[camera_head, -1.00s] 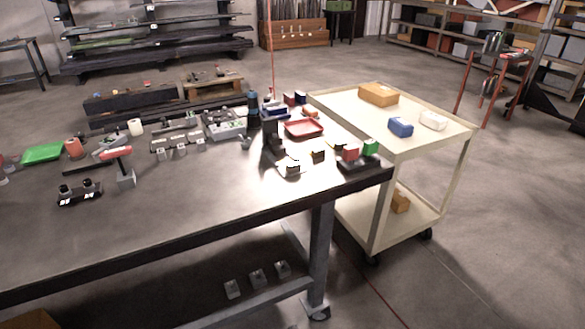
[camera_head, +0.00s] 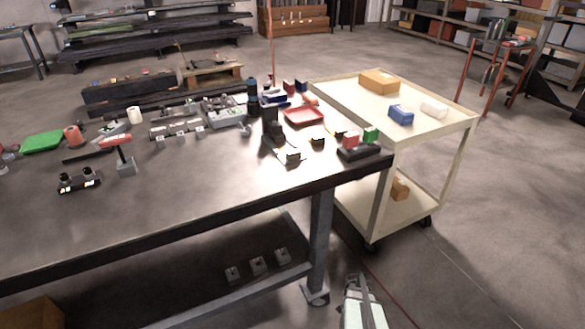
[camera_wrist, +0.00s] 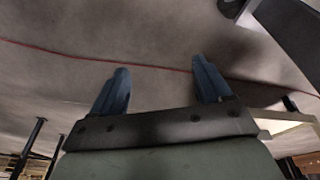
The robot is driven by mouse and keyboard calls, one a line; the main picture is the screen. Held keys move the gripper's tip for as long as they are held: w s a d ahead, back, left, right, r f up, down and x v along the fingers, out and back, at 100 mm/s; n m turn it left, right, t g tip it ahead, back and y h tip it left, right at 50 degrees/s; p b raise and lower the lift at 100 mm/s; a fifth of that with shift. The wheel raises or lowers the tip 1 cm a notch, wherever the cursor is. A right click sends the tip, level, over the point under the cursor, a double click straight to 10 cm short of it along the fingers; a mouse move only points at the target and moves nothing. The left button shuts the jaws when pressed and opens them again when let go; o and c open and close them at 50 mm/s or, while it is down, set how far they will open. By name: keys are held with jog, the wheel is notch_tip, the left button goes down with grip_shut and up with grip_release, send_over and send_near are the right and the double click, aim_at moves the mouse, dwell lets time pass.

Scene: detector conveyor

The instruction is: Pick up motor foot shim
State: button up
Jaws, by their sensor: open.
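I cannot tell for certain which item is the motor foot shim. Bare floor with a thin red line lies beyond the fingers.
A dark stand (camera_head: 271,128), a red tray (camera_head: 303,116) and a black base with red and green blocks (camera_head: 358,145) crowd the bench's right end. A cream cart (camera_head: 445,120) stands close on the right. The bench's front middle is mostly clear.

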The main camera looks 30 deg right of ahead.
jog(key=d+r+m+t+h, duration=0.15)
jog(key=d+r, duration=0.25)
jog(key=d, duration=0.7)
jog(key=d+r+m+t+h, duration=0.1)
jog(key=d+r+m+h, duration=0.2)
jog(key=d, duration=0.9)
jog(key=w+d+r+t+h, duration=0.1)
jog(key=w+d+r, duration=0.35)
jog(key=r, duration=0.55)
jog(key=w+d+r+t+h, duration=0.1)
jog(key=w+d+r, duration=0.3)
jog(key=r, duration=0.6)
jog(key=w+d+r+t+h, duration=0.1)
jog(key=w+d+r, duration=0.2)
jog(key=d+r, duration=0.5)
jog(key=w+d+r+n+t+h, duration=0.1)
jog(key=w+r, duration=0.1)
jog(key=r, duration=1.2)
jog(key=w+d+r+n+t+h, duration=0.1)
jog(key=w+r, duration=0.2)
jog(key=r, duration=1)
notch_tip(320, 180, up, 9)
jog(key=n+g+y, duration=0.4)
jog(key=n+y, duration=0.9)
jog(key=n, duration=0.3)
send_over(293, 151)
jog(key=s, duration=0.5)
jog(key=shift+h, duration=0.25)
jog(key=shift+x, duration=6.85)
jog(key=shift+s, duration=0.1)
